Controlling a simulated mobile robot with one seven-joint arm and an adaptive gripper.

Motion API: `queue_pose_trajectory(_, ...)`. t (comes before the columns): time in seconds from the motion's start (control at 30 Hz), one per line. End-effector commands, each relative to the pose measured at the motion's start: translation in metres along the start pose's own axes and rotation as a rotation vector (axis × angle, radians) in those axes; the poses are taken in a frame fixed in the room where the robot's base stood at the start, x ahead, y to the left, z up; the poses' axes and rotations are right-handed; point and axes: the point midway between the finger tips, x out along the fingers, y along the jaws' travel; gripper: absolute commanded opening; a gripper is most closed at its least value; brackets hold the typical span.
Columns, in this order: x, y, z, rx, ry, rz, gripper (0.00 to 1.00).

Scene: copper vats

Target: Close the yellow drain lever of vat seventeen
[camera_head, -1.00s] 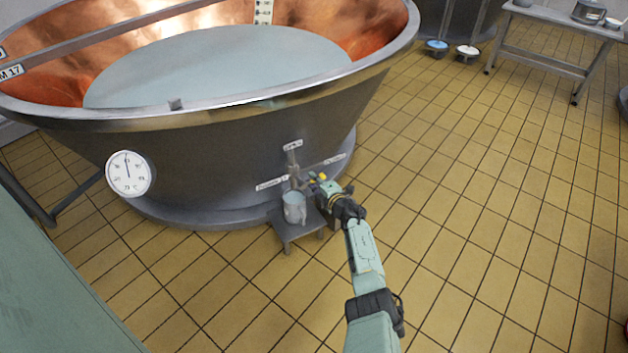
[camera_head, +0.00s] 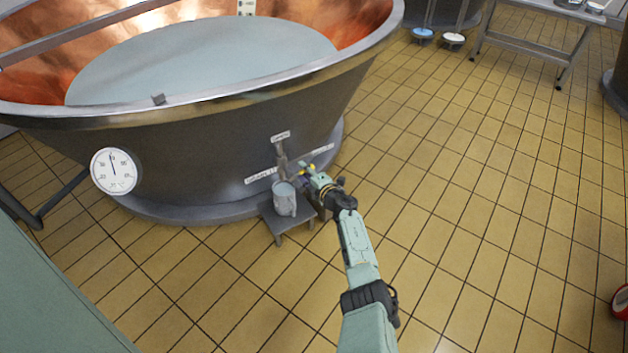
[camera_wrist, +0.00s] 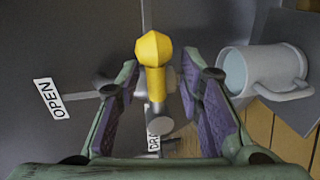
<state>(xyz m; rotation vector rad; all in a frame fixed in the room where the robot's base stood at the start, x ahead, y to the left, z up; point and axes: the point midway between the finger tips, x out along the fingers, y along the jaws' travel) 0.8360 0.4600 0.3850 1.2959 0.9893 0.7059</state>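The steel vat (camera_head: 190,150) with a copper inside fills the upper left of the head view and holds pale liquid. The drain lever, with a yellow faceted knob (camera_wrist: 155,52), is in the upper middle of the wrist view. It shows small in the head view (camera_head: 303,168), low on the vat's side beside my gripper (camera_head: 311,172). In the wrist view my gripper (camera_wrist: 152,78) is open, its purple-padded fingers on either side of the yellow handle with visible gaps. An OPEN label (camera_wrist: 54,99) lies left of the lever; a partly hidden label (camera_wrist: 154,140) is below.
A metal jug (camera_head: 284,199) with liquid stands on a small stool (camera_head: 272,221) below the tap, close beside my gripper; the jug (camera_wrist: 272,75) is right in the wrist view. A round dial (camera_head: 113,171) is on the vat.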

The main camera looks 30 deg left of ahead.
Motion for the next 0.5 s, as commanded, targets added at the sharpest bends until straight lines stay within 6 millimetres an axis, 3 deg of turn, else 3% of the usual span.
queue_pose_trajectory(0.5,-0.068,0.0,0.002,0.001,-0.005,0.003,0.34)
